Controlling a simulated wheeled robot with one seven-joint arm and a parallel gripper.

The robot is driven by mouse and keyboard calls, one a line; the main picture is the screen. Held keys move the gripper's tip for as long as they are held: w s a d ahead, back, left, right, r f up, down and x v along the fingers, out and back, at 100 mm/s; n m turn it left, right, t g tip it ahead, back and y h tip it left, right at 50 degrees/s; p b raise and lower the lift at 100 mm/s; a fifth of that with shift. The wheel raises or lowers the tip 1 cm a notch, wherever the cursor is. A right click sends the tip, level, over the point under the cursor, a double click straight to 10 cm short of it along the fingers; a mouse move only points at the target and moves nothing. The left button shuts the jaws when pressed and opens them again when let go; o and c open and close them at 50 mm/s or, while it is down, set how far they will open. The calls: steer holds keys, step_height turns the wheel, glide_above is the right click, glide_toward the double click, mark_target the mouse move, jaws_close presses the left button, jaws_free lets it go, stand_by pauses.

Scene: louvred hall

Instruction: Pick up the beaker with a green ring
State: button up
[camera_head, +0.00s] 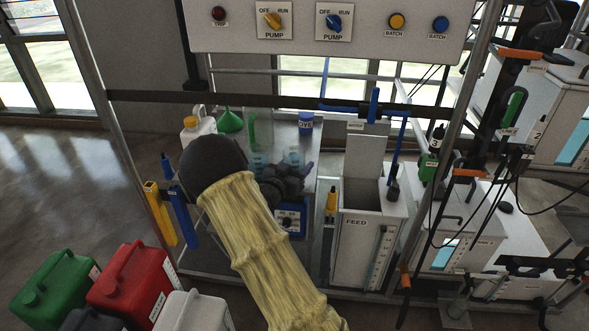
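My arm in its pale yellow sleeve reaches over the bench, and my dark gripper (287,182) is low over the bench top. Its fingers are small, dark and overlapping, so I cannot tell whether they are open or shut. Two small clear vessels with a bluish tint, perhaps beakers, stand just behind it: a left one (259,161) and a right one (294,156). A taller greenish clear vessel (260,130) stands farther back. I cannot make out a green ring on any of them. My arm and gripper hide part of the bench.
A green funnel (230,121), a white jug with a yellow cap (198,124) and a blue-labelled container (306,123) stand at the back. A blue device (290,220) is in front. The FEED tank (365,235) is right; green (55,290) and red (130,287) canisters are front left.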

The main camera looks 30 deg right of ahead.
steer(key=c, duration=0.5)
step_height(320, 180, up, 10)
steer(key=shift+r+p, duration=0.1)
steer(key=shift+p, duration=0.65)
